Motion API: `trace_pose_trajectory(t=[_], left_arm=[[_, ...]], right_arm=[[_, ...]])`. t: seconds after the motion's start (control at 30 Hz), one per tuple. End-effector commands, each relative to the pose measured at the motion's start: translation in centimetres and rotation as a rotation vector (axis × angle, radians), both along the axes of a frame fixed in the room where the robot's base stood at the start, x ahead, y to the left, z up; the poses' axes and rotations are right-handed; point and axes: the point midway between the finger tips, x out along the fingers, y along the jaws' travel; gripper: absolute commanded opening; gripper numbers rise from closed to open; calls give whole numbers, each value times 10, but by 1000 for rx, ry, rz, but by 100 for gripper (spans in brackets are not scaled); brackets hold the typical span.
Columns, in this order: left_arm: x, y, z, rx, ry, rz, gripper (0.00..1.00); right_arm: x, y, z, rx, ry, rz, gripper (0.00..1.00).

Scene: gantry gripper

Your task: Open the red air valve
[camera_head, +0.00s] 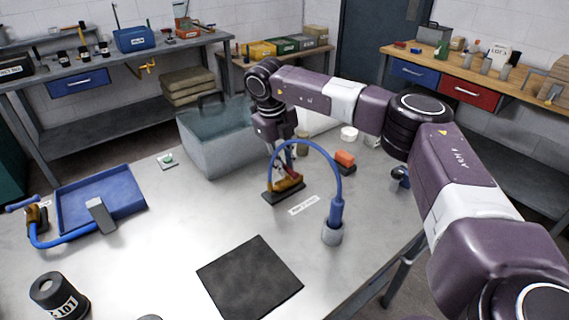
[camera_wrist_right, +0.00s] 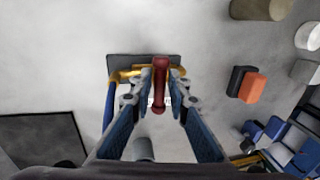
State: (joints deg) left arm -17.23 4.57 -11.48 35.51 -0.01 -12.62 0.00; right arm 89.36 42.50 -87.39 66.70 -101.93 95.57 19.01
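The red valve handle (camera_wrist_right: 160,84) stands out from a brass valve body (camera_wrist_right: 126,75) on a dark base plate (camera_wrist_right: 140,63) in the right wrist view. In the head view the brass valve (camera_head: 287,184) sits on the table, partly hidden by my right gripper (camera_head: 284,168). A blue hose (camera_head: 318,150) arcs from the valve to a grey cup (camera_head: 333,234). In the right wrist view my right gripper (camera_wrist_right: 161,88) is open, one finger on each side of the red handle. Contact with the handle cannot be told. My left gripper is not in view.
A grey bin (camera_head: 213,145) stands behind the valve. An orange and black block (camera_head: 345,158) and a white roll (camera_head: 349,133) lie to its right. A black mat (camera_head: 250,277) lies in front. A blue tray (camera_head: 100,198) and another blue hose (camera_head: 60,241) are at left.

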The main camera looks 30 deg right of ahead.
Motion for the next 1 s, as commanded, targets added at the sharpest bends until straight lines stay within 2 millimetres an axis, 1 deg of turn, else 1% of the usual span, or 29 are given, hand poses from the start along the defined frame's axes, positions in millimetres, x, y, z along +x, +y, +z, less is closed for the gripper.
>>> trace_pose_trajectory(t=[0.03,0.1,0.13,0.37,0.57,0.77,1.0], left_arm=[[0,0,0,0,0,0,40],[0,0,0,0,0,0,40],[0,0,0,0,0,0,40],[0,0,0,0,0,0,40],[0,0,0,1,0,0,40],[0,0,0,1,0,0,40],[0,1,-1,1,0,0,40]], right_arm=[[0,0,0,0,0,0,8],[0,0,0,0,0,0,1],[0,0,0,0,0,0,0],[0,0,1,0,0,4,0],[0,0,1,0,-2,50,0],[0,2,1,0,-2,170,0],[-2,3,1,-1,-3,385,0]])
